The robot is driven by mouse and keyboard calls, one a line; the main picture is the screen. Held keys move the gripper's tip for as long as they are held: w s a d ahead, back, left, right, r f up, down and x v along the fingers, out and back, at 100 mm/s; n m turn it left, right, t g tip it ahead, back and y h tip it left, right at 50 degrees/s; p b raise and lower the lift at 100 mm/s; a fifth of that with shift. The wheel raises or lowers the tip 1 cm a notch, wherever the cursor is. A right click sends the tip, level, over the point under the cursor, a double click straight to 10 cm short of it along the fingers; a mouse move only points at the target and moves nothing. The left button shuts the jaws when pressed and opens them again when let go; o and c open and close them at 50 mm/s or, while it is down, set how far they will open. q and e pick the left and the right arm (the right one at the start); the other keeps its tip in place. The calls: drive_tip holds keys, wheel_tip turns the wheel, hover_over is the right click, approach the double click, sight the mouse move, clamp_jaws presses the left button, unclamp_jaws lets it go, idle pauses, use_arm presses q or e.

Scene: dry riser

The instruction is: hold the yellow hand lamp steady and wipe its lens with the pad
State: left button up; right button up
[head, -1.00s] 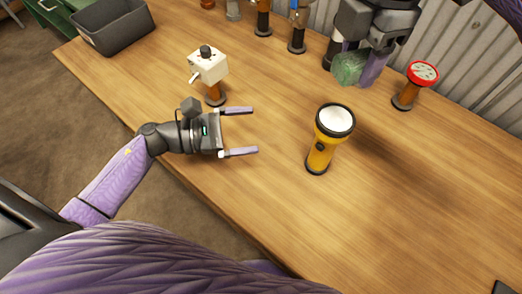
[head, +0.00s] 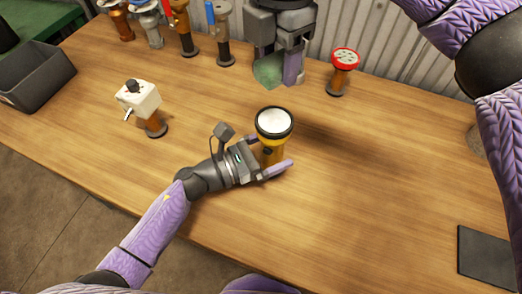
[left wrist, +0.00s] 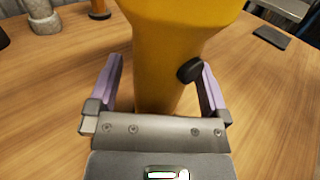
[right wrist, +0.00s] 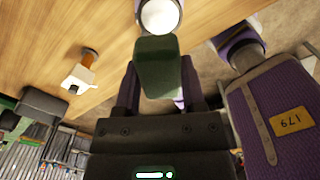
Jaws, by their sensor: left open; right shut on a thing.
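The yellow hand lamp (head: 272,149) stands upright on the table with its pale lens (head: 274,121) facing up. My left gripper (head: 272,160) is open, with a finger on each side of the lamp's body; the lamp fills the space between them in the left wrist view (left wrist: 165,75). I cannot tell if either finger touches it. My right gripper (head: 281,78) is shut on the green pad (head: 268,74), behind the lamp and apart from it. In the right wrist view the pad (right wrist: 158,68) sits between the fingers, with the lens (right wrist: 160,16) beyond it.
A white box on a stand (head: 143,101) is at the left, near a dark grey bin (head: 35,80). A red-topped fitting (head: 342,72) stands right of my right gripper. Several fittings line the back. A dark flat plate (head: 486,250) lies front right. The table's right middle is clear.

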use_arm(q)
clamp_jaws()
idle(0.3)
